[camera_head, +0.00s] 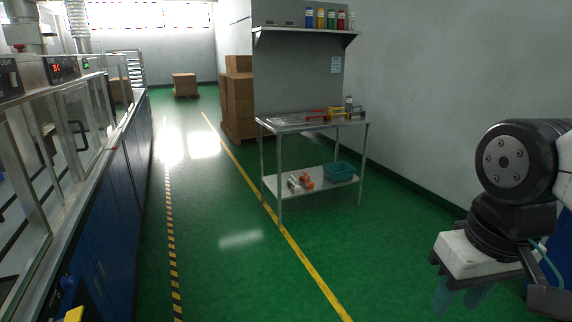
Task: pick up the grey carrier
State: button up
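A steel table (284,126) stands against the wall ahead, past the yellow floor line. On its top are a red carrier (316,115), a yellow carrier (338,112) and, at the right end, a small dark grey item (357,112) that may be the grey carrier. It is too small to tell for sure. My gripper (460,297) is at the lower right, pointing down, far from the table. Its two bluish fingers show apart with nothing seen between them.
The table's lower shelf holds a teal basket (339,171) and orange and white parts (302,182). Bottles (325,19) stand on a wall shelf above. Blue-fronted machines (95,235) line the left. Cardboard boxes (238,100) stand behind the table. The green floor between is clear.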

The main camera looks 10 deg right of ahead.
aim_at(362, 113)
jog(key=z, duration=0.4)
jog(key=i, duration=2.2)
jog(key=z, duration=0.55)
jog(key=i, duration=3.5)
jog(key=z, duration=0.1)
